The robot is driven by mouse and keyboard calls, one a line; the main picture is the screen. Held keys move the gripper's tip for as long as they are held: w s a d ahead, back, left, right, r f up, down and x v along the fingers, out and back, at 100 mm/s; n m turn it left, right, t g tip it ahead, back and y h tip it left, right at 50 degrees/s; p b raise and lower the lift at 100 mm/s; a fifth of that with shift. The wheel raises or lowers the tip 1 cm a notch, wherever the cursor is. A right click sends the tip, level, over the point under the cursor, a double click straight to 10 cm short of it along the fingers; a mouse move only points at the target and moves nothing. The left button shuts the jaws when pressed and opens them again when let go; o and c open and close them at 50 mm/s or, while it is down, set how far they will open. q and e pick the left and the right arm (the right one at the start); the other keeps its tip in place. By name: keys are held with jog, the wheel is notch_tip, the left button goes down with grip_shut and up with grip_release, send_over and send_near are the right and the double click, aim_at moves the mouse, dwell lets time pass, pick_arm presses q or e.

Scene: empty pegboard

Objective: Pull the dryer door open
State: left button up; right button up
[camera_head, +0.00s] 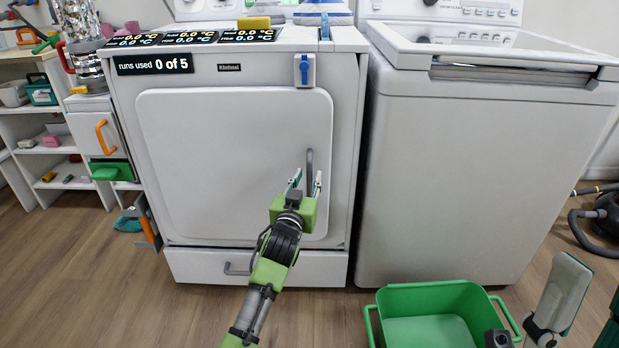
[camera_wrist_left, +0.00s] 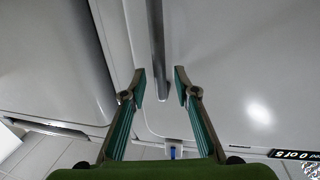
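The white dryer (camera_head: 235,95) stands in the middle of the head view, and its door (camera_head: 225,155) looks shut. A grey vertical bar handle (camera_head: 309,165) is on the door's right side. My left gripper (camera_head: 305,182) is open at the lower part of this handle. In the left wrist view, which is upside down, the handle (camera_wrist_left: 157,45) runs down between the two spread fingertips of the gripper (camera_wrist_left: 159,86). Neither finger clearly touches it.
A white washer (camera_head: 470,160) stands close on the right of the dryer. A green basket (camera_head: 425,298) sits on the floor in front of it. Shelves (camera_head: 40,160) and a small cabinet (camera_head: 98,135) stand on the left. A blue switch (camera_head: 304,70) is above the handle.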

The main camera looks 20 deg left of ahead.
pick_arm(q)
jog(key=shift+w+a+b, duration=0.1)
jog(key=shift+w+b, duration=0.3)
jog(key=shift+w, duration=0.95)
jog(key=shift+c, duration=0.4)
grip_shut()
jog(key=shift+s, duration=0.15)
